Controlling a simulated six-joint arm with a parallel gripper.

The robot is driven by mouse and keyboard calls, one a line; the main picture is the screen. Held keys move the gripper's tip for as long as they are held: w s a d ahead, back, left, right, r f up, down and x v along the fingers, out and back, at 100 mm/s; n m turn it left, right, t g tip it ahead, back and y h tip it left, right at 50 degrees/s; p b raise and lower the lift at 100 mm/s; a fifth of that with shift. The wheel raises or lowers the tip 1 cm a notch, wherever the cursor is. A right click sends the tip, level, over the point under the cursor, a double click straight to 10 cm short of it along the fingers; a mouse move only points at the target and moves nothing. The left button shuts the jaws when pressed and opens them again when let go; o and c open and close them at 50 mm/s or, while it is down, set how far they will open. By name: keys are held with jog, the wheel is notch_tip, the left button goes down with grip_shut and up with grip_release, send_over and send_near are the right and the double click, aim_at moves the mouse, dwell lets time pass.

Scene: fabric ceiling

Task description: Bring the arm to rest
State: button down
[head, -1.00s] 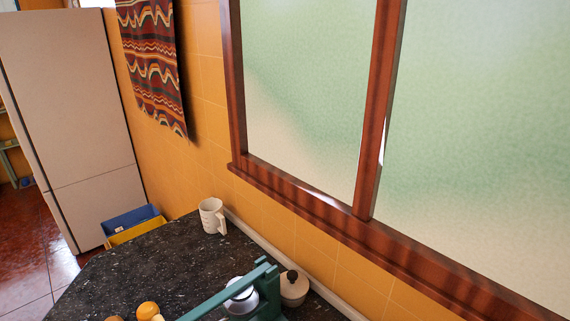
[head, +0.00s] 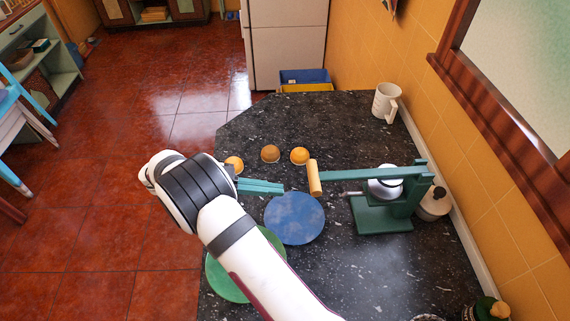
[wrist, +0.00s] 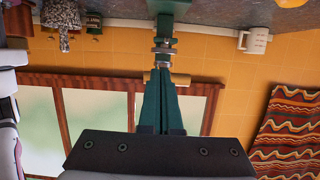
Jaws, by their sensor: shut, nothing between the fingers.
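My gripper (head: 283,188) has two teal fingers held together, with nothing between them. It is above the left part of the dark counter (head: 345,115), left of the press's wooden handle (head: 315,178). In the wrist view, which is upside down, the fingers (wrist: 163,82) point toward the green press (wrist: 166,22). In the head view my white arm reaches in from the bottom and covers part of the green plate (head: 228,283).
The press with its long lever (head: 365,174) stands at right. A blue plate (head: 294,222), orange halves (head: 299,156), a mug (head: 384,103) and a lidded pot (head: 434,205) are on the counter. The tiled wall (head: 490,190) bounds the right. Open floor (head: 100,210) lies left.

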jog(key=s+d+r+n+g+y, duration=0.2)
jog(key=s+d+r+n+y, duration=0.25)
jog(key=s, duration=0.25)
jog(key=s+d+r+n+g+y, duration=0.2)
jog(key=s+d+r+n+y, duration=0.1)
jog(key=s+d+r+y, duration=0.4)
jog(key=s+a+f+n+t+y, duration=0.3)
jog(key=s+a+f+n+y, duration=0.1)
jog(key=s, duration=0.6)
jog(key=shift+s+a+n+t+y, duration=0.3)
jog(key=shift+a+n+t+y, duration=0.15)
jog(key=shift+n+y, duration=0.1)
